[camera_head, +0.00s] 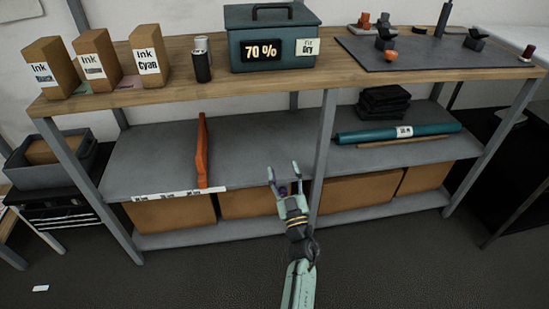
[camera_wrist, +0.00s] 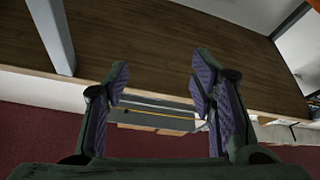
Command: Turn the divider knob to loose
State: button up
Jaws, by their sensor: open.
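An orange upright divider (camera_head: 202,150) stands on the middle grey shelf, left of the centre post. I cannot make out its knob in either view; it is too small or hidden. A white label strip (camera_head: 165,195) runs along the shelf's front edge at the divider's foot; its print is too small to read. My gripper (camera_head: 283,170) is open and empty, in front of the middle shelf, right of the divider and apart from it. Its two fingers spread wide in the wrist view (camera_wrist: 160,72), where the divider is not recognisable.
The grey centre post (camera_head: 325,150) stands just right of my gripper. Cardboard boxes (camera_head: 172,212) fill the bottom shelf. A teal roll (camera_head: 390,136) lies on the right shelf. Ink boxes (camera_head: 95,60) and a teal case (camera_head: 270,40) stand on the wooden top. The shelf between divider and post is clear.

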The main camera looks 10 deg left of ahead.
jog(key=a+r+t+y, duration=0.1)
jog(key=a+r, duration=0.2)
jog(key=r, duration=0.4)
jog(key=shift+s+a+r+y, duration=0.25)
jog(key=shift+a+y, duration=0.05)
jog(key=shift+y, duration=0.1)
